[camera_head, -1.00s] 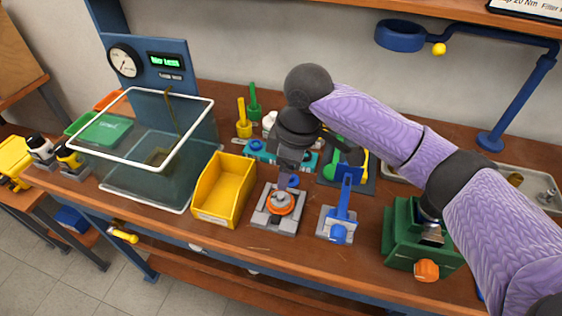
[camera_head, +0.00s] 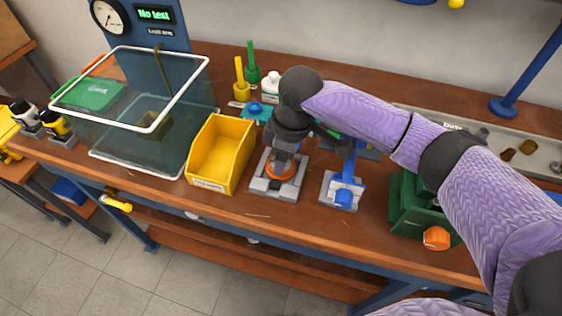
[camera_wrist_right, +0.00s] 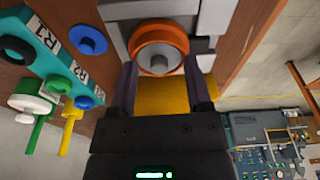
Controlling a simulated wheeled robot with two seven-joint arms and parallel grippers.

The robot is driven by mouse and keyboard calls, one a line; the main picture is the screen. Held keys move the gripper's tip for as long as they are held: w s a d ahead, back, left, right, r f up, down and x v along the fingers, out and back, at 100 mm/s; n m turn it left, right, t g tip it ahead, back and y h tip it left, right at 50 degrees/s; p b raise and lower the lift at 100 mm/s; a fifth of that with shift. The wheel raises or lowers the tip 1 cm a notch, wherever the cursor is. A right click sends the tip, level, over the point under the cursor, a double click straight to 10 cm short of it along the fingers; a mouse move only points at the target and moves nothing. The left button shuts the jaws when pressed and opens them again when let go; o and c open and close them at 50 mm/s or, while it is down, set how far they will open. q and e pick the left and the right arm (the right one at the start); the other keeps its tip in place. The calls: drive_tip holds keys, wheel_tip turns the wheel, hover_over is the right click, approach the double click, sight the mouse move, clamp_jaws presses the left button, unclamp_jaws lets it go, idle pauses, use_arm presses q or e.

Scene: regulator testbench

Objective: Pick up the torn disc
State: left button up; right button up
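An orange round part (camera_head: 283,170) with a grey centre sits in a grey fixture (camera_head: 262,186) on the bench. It also shows in the right wrist view (camera_wrist_right: 159,36). I see no clear tear and cannot tell whether this is the torn disc. My right gripper (camera_head: 285,158) points down just above the fixture and partly hides it. In the right wrist view its two fingers (camera_wrist_right: 160,72) are apart, with the orange part just beyond their tips and nothing visibly held. My left gripper is not in view.
A yellow bin (camera_head: 246,160) stands left of the fixture. A blue-handled clamp (camera_head: 345,188) stands close on the right, then a green vise (camera_head: 408,208). A clear tank (camera_head: 140,158) is at the left. The front bench strip is clear.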

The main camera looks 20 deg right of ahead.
drive_tip(key=shift+s+f, duration=0.15)
drive_tip(key=shift+s, duration=0.05)
drive_tip(key=c, duration=0.5)
clamp_jaws()
